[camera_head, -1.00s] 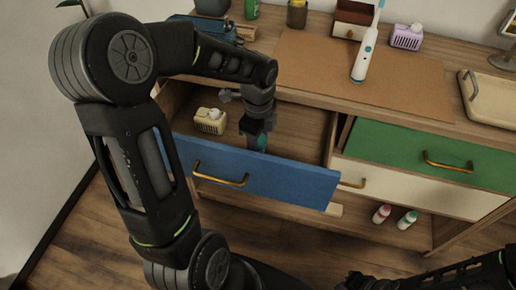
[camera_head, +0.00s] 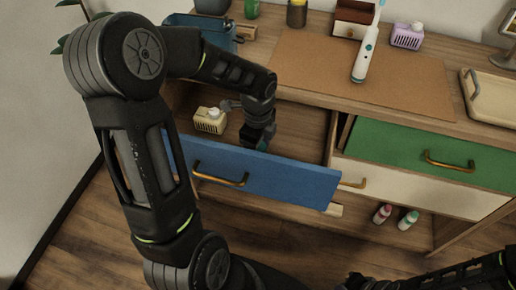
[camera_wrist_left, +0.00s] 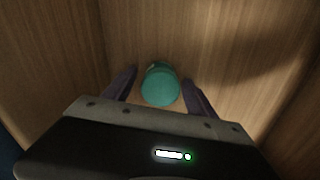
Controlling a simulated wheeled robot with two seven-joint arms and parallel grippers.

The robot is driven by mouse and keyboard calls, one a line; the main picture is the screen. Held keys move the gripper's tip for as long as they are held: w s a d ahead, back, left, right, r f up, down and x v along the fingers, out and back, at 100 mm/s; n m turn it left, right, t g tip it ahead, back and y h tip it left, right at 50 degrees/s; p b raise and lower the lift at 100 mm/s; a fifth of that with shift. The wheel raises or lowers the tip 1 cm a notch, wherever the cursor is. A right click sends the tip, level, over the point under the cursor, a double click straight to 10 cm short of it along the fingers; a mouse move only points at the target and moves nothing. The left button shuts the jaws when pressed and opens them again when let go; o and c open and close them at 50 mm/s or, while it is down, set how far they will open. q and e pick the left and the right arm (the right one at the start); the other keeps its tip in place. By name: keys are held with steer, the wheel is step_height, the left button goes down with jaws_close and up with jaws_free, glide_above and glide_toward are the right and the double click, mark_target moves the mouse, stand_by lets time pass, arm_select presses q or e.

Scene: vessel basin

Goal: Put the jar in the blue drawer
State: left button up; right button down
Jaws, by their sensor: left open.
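The blue drawer (camera_head: 285,182) is pulled open at the left of the cabinet in the head view. My left gripper (camera_head: 256,140) points down inside it, behind the front panel. In the left wrist view a teal round-topped jar (camera_wrist_left: 160,88) is between the two spread fingers of the left gripper (camera_wrist_left: 160,95), with gaps at both sides. It appears to be at the wooden drawer floor; whether it rests there is hard to tell. In the head view the jar is mostly hidden by the gripper. My right arm shows at the bottom right, its fingers out of view.
A cream box-like item (camera_head: 210,120) lies in the drawer left of my gripper. The green drawer (camera_head: 430,155) is at the right. The countertop holds a toothbrush (camera_head: 366,55), a purple item (camera_head: 407,36), a beige tray (camera_head: 490,98) and a blue container (camera_head: 197,30).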

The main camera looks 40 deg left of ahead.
arm_select(q)
steer(key=shift+r, duration=0.45)
step_height(320, 180, up, 11)
steer(key=p, duration=0.2)
steer(key=shift+r, duration=0.2)
stand_by(0.4)
